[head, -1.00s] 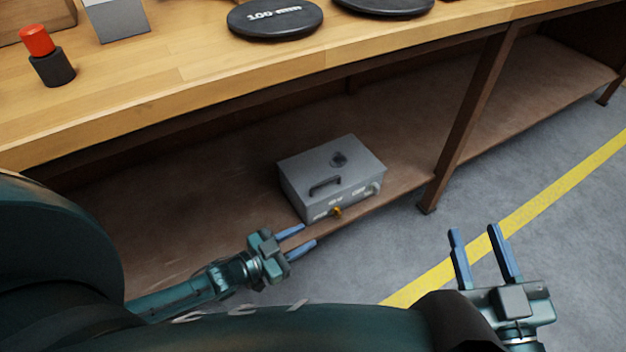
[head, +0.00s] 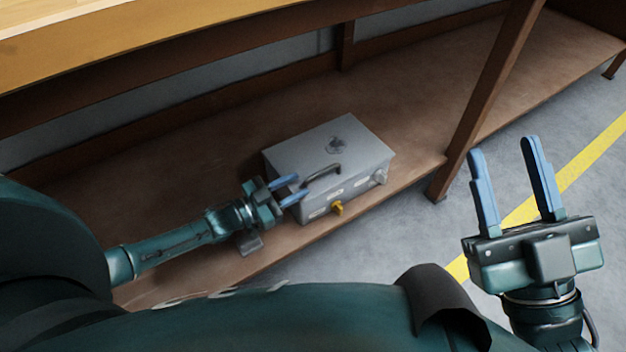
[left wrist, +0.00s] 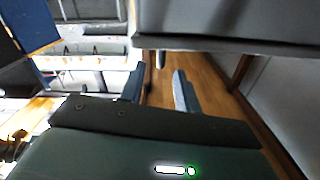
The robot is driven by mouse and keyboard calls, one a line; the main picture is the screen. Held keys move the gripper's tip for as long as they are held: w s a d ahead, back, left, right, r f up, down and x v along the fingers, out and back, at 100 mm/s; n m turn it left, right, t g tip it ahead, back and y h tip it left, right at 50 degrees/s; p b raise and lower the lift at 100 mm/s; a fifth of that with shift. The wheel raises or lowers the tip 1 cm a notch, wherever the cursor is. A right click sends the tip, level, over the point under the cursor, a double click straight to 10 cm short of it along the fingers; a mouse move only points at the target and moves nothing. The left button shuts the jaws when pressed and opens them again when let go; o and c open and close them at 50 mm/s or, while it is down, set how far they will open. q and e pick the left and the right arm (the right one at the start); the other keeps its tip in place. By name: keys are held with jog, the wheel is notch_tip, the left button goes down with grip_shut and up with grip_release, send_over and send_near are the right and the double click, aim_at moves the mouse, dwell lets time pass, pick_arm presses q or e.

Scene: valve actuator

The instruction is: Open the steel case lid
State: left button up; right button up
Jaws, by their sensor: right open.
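The grey steel case (head: 325,160) sits on the low shelf with its lid closed. A dark handle (head: 323,174) is near the lid's front edge, and a yellow latch or knob (head: 337,208) is on its front. My left gripper (head: 302,185) is at the case's front left, fingertips close to the handle's left end; contact is unclear. In the left wrist view its fingers (left wrist: 158,88) are apart, with a small grey piece, perhaps the handle's end, beyond the gap. My right gripper (head: 503,147) is open and empty, right of the case.
The wooden bench top (head: 130,40) overhangs the brown shelf (head: 190,150) at the back. A brown bench leg (head: 485,105) stands right of the case. The grey floor with a yellow line (head: 590,165) is open at the right.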

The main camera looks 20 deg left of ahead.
aim_at(313, 177)
pick_arm(q)
jog(key=b+x, duration=0.1)
jog(key=x, duration=0.3)
jog(key=shift+w+d+f, duration=0.1)
jog(key=shift+w+d, duration=0.1)
jog(key=shift+w, duration=0.05)
jog(key=shift+w+d+b, duration=0.35)
jog(key=shift+w+d, duration=0.05)
jog(key=shift+w, duration=0.15)
pick_arm(e)
jog(key=shift+s+d+r+n+y, duration=0.1)
jog(key=shift+s+r+n+y, duration=0.1)
jog(key=shift+r+n+y, duration=0.65)
jog(key=shift+s+r+n+y, duration=0.15)
jog(key=shift+r+n+y, duration=0.35)
jog(key=shift+n+y, duration=0.5)
pick_arm(q)
jog(key=shift+c, duration=0.2)
grip_shut()
jog(key=shift+a, duration=0.1)
